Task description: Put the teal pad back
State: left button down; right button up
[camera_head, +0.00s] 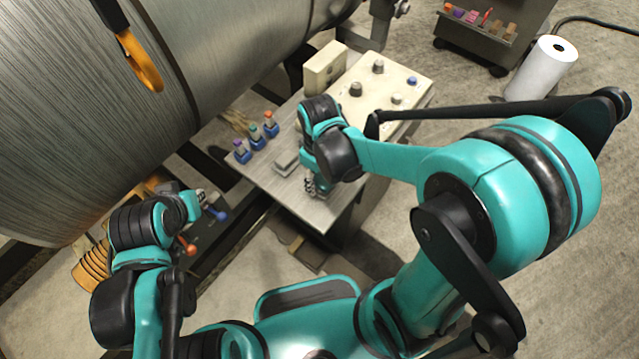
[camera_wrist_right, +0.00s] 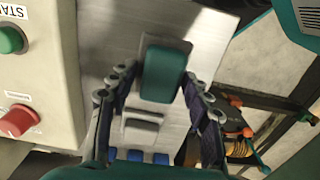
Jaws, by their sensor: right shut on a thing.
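My right gripper (camera_head: 311,184) is low over the steel tabletop (camera_head: 328,211), near its front corner. In the right wrist view its fingers (camera_wrist_right: 158,78) are shut on the teal pad (camera_wrist_right: 166,66), a rounded block between the two fingertips. I cannot tell whether the pad touches the steel. The head view does not show the pad clearly behind my wrist. A small grey block (camera_head: 286,160) lies left of the gripper; the wrist view shows it too (camera_wrist_right: 141,125). My left gripper (camera_head: 203,199) is far left, off the table; its fingers are too small to read.
Three blue holders with purple (camera_head: 239,148), green (camera_head: 254,134) and orange (camera_head: 269,119) tops stand along the table's left edge. A cream control box (camera_head: 387,83) with knobs is behind. A large metal drum (camera_head: 190,60) fills the upper left. Blue-handled (camera_head: 217,213) and orange-handled (camera_head: 187,246) items are near my left gripper.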

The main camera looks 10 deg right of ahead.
aim_at(319, 184)
notch_tip(319, 184, down, 3)
jog(key=shift+w+r+b, duration=0.1)
jog(key=shift+b, duration=0.35)
jog(key=o, duration=1.6)
jog(key=shift+c, duration=0.2)
